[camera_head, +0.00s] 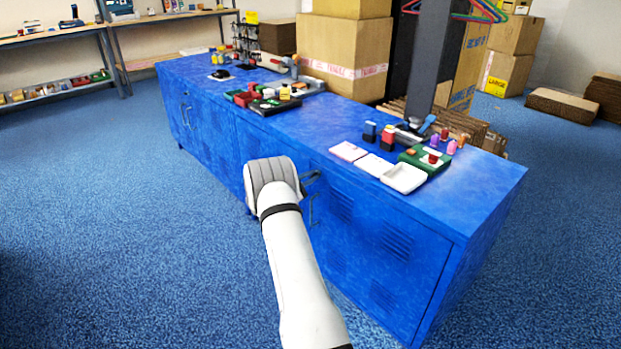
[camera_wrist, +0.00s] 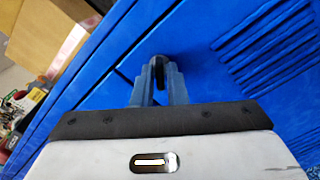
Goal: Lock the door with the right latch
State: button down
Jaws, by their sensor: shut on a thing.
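The blue cabinet (camera_head: 380,260) has a vented right door (camera_head: 350,255) with a slim handle (camera_head: 312,210) below my gripper. My gripper (camera_head: 311,178) is at the upper left part of that door, just under the top. In the wrist view my gripper (camera_wrist: 159,88) is shut on the latch (camera_wrist: 158,61), a small dark rounded piece at the seam beside the door. The fingers hide most of the latch, so its exact turn cannot be told. In the head view the latch cannot be told apart from the fingers.
On the cabinet top stand white trays (camera_head: 404,178), stamps (camera_head: 388,138) and a green box (camera_head: 425,160). Cartons (camera_head: 345,60) stand behind. Shelves (camera_head: 60,40) line the back left. The blue carpet (camera_head: 130,240) in front and to the left is clear.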

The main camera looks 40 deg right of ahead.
jog(key=n, duration=0.4)
jog(key=shift+p, duration=0.3)
jog(key=shift+n+p, duration=0.3)
jog(key=shift+n, duration=1.4)
jog(key=c, duration=1.5)
grip_release()
jog(key=shift+c, duration=0.2)
jog(key=a+p, duration=0.1)
jog(key=a, duration=0.6)
jog(key=shift+s+a, duration=0.3)
jog(key=shift+a, duration=0.1)
